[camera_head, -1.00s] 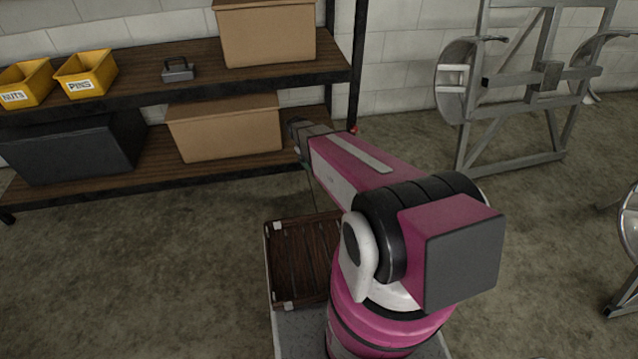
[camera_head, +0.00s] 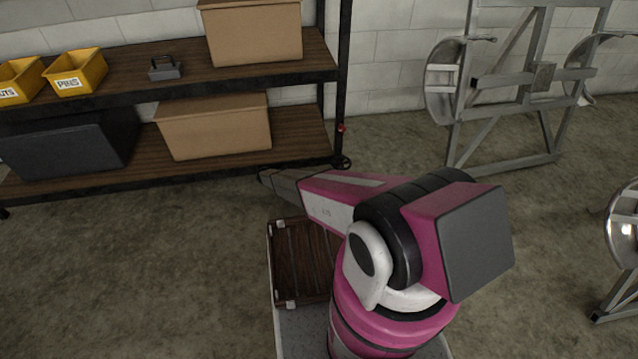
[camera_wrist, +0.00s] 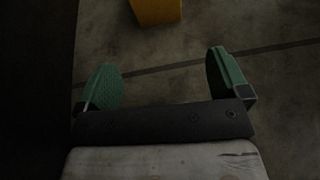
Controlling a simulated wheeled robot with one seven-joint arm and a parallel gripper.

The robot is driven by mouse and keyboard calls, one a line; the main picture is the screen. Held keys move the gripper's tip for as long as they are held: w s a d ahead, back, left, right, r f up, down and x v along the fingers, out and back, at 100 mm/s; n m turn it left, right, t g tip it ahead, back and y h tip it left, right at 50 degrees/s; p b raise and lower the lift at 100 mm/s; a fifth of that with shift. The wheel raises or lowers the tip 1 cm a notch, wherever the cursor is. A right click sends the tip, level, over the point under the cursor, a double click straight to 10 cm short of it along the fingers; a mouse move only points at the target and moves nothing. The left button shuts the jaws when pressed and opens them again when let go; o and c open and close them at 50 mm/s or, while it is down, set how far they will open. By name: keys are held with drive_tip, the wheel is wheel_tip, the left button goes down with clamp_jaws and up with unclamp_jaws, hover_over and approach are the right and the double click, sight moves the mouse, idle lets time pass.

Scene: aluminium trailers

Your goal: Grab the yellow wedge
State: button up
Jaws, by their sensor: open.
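The yellow wedge (camera_wrist: 156,11) shows in the wrist view as an orange-yellow block on the concrete floor, cut off by the top edge. My gripper (camera_wrist: 168,75) is open and empty, its two green finger pads wide apart. The wedge lies beyond the fingertips, roughly in line with the space between them, and is not touched. In the head view the wedge is not visible, and my gripper is hidden behind my own arm.
A metal shelf (camera_head: 200,88) at the left holds yellow bins (camera_head: 77,72), cardboard boxes (camera_head: 215,125) and a dark case (camera_head: 70,145). A grey metal frame (camera_head: 505,165) stands at the right. Floor between them is clear. A dark surface (camera_wrist: 35,90) fills the wrist view's left side.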

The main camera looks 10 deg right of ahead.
drive_tip(key=d, duration=0.8)
drive_tip(key=shift+s, duration=0.3)
drive_tip(key=d, duration=0.4)
drive_tip(key=shift+s+d+f, duration=0.1)
drive_tip(key=shift+d+f, duration=0.1)
drive_tip(key=shift+d, duration=0.15)
drive_tip(key=c, duration=1.1)
